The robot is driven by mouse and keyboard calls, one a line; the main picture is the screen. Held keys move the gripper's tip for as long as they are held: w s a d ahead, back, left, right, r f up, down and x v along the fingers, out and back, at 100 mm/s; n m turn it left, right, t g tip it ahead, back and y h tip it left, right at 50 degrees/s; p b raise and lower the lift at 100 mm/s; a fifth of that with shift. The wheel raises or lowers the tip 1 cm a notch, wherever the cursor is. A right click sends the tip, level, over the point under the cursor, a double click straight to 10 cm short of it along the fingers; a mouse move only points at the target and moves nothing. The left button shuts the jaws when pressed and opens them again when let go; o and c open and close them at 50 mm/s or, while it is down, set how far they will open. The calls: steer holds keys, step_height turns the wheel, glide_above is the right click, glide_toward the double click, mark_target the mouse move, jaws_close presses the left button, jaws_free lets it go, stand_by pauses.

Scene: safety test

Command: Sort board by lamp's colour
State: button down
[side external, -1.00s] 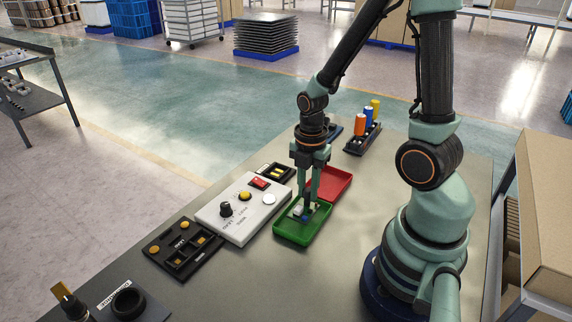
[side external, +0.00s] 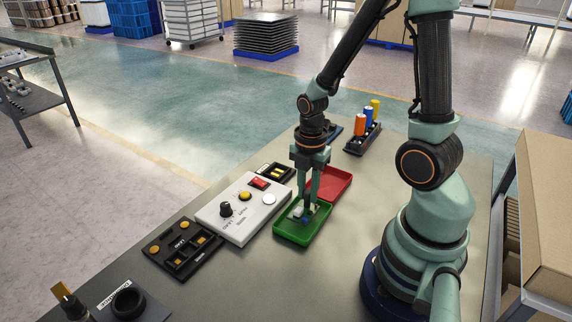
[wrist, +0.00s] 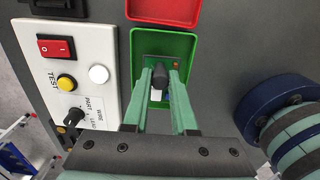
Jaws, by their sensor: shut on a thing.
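The board (side external: 306,219), a small piece with white and blue parts, lies low in the green tray (side external: 283,236). My gripper (side external: 313,203) points down into this tray and is shut on the board. In the wrist view my gripper (wrist: 159,75) has its fingertips close together over the tray, with a dark part and a white part of the board between them. The fingers hide some of the board. The red tray (side external: 338,181) sits just behind the green one and looks empty. The tester's round lamp (side external: 269,200) looks white.
The white tester box (side external: 233,228) stands left of the trays, with a red rocker switch (side external: 260,183), a yellow button (side external: 245,196) and a black knob (side external: 226,209). A black fixture (side external: 180,250) lies farther left. A rack with coloured cylinders (side external: 361,125) stands behind.

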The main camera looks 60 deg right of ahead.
steer(key=shift+f, duration=0.6)
stand_by(0.3)
steer(key=c, duration=0.6)
jaws_free()
steer(key=shift+c, duration=0.2)
steer(key=shift+r, duration=3.5)
steer(key=w+a+r+m+t, duration=0.1)
steer(key=a+r+m+t, duration=0.1)
steer(key=a+r+m, duration=0.2)
steer(key=a+r+m+t, duration=0.3)
steer(key=r+m, duration=0.7)
steer(key=m, duration=0.4)
steer(key=shift+w+a+t, duration=0.3)
steer(key=shift+w+a, duration=0.1)
steer(key=shift+a, duration=0.05)
